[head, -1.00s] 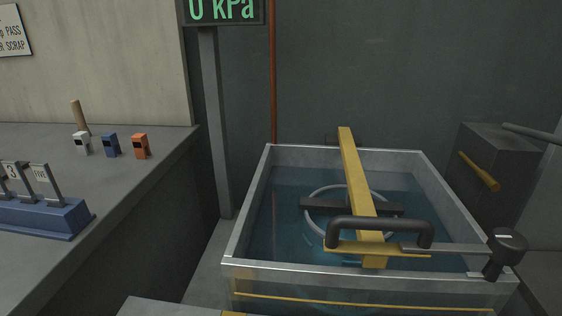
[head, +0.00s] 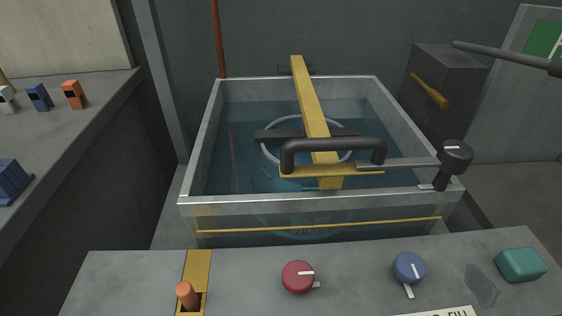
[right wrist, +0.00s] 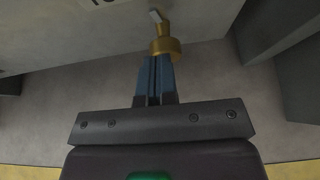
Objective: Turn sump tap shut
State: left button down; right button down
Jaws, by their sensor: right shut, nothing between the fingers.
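In the right wrist view a brass fitting (right wrist: 165,44) with a short pale lever (right wrist: 156,16) stands at the tips of my right gripper (right wrist: 158,58); I take it to be the sump tap, but no label shows. My right gripper is shut and empty, its blue fingers together. Its tips overlap the near side of the brass in the picture; I cannot tell whether they touch. Neither gripper shows in the head view, and the tap cannot be made out there.
A water-filled tank (head: 315,202) has a yellow bar (head: 309,90) and a black handle (head: 333,146) across it. The front panel (head: 130,285) bears a red knob (head: 298,277), a blue knob (head: 409,267), a teal button (head: 520,264) and an orange peg (head: 186,294). A dark box (head: 450,85) stands right.

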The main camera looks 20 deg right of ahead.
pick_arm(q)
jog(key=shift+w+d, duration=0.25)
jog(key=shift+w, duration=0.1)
pick_arm(e)
jog(key=shift+w+d, duration=0.25)
jog(key=shift+w, duration=0.95)
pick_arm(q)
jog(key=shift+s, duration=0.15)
pick_arm(e)
jog(key=shift+r, duration=0.1)
jog(key=shift+d, duration=0.55)
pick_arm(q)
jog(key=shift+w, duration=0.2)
pick_arm(e)
jog(key=shift+d, duration=0.1)
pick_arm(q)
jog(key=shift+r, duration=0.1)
pick_arm(e)
jog(key=shift+r, duration=0.1)
